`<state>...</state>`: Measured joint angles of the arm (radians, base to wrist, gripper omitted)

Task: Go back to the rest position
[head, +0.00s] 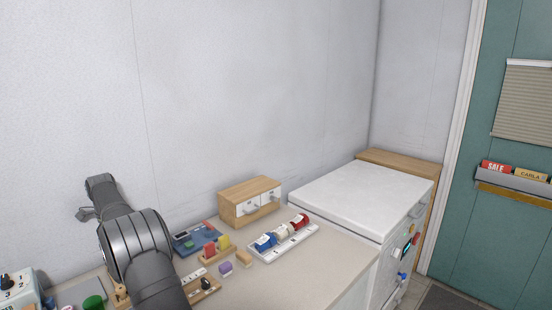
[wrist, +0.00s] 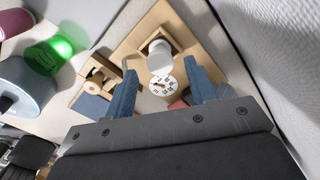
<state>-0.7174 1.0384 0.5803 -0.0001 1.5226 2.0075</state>
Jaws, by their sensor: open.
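My gripper (wrist: 164,82) shows in the wrist view with its two blue fingers apart and nothing held between them. Beyond the fingertips is a wooden board (wrist: 135,52) with a round white dial (wrist: 163,86) and a white cylinder (wrist: 160,58). I cannot tell how far the fingertips are from the board. In the head view my dark grey arm rises at the left over the counter, and I cannot make out the gripper's fingers there.
The counter (head: 310,275) holds a wooden drawer box (head: 238,202), a white rack (head: 270,253) with colored spools, and small blocks. A white-lidded unit (head: 365,195) stands to the right. In the wrist view a green cylinder (wrist: 45,58) stands at the left, and a wall (wrist: 275,60) is close at the right.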

